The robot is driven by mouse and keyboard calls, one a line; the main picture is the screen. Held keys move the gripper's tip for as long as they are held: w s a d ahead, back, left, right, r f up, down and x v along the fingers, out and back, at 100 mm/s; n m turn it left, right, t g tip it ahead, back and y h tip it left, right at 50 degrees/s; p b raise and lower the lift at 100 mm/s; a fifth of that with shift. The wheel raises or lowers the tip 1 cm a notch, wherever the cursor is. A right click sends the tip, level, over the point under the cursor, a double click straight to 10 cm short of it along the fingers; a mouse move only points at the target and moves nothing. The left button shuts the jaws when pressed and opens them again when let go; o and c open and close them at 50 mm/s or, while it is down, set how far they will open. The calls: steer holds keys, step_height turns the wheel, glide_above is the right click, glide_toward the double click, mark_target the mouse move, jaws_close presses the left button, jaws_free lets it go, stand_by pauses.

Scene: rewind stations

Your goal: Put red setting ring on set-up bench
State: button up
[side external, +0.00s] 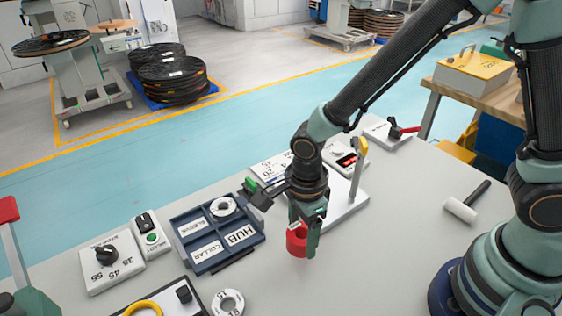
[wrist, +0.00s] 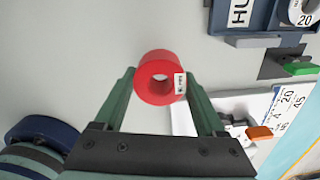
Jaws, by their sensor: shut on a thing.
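The red setting ring (side external: 296,241) is a short red cylinder with a centre hole. My gripper (side external: 304,236) points down and is shut on it, over the front part of the grey bench top (side external: 375,270). In the wrist view the red ring (wrist: 155,92) sits between the two green fingers of my gripper (wrist: 160,100), with a small white label on its side. It looks low over the grey surface; I cannot tell whether it touches. No marking in view shows which surface is the set-up bench.
A blue tray (side external: 181,240) with labelled compartments stands to the left. A white plate with a post (side external: 352,207) stands just behind right of the ring. A white-headed mallet (side external: 461,209) lies right. A white ring (side external: 227,303) lies front left. Grey surface between ring and mallet is clear.

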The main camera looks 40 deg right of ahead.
mark_target(301, 244)
steer(key=shift+f, duration=1.55)
steer(key=shift+f, duration=0.15)
steer(key=o, duration=1.6)
steer(key=shift+c, duration=0.2)
step_height(301, 244, up, 12)
steer(key=f, duration=0.1)
steer(key=d+r+n+t, duration=0.2)
steer(key=d+r+n, duration=0.4)
steer(key=d+n, duration=0.2)
steer(key=s+d+r+n+t, duration=0.1)
steer(key=d+r+n+t, duration=0.2)
steer(key=d+r+n, duration=0.4)
steer(key=shift+d+r+n+t, duration=0.25)
steer(key=shift+d+n, duration=1)
steer(key=shift+n, duration=1.35)
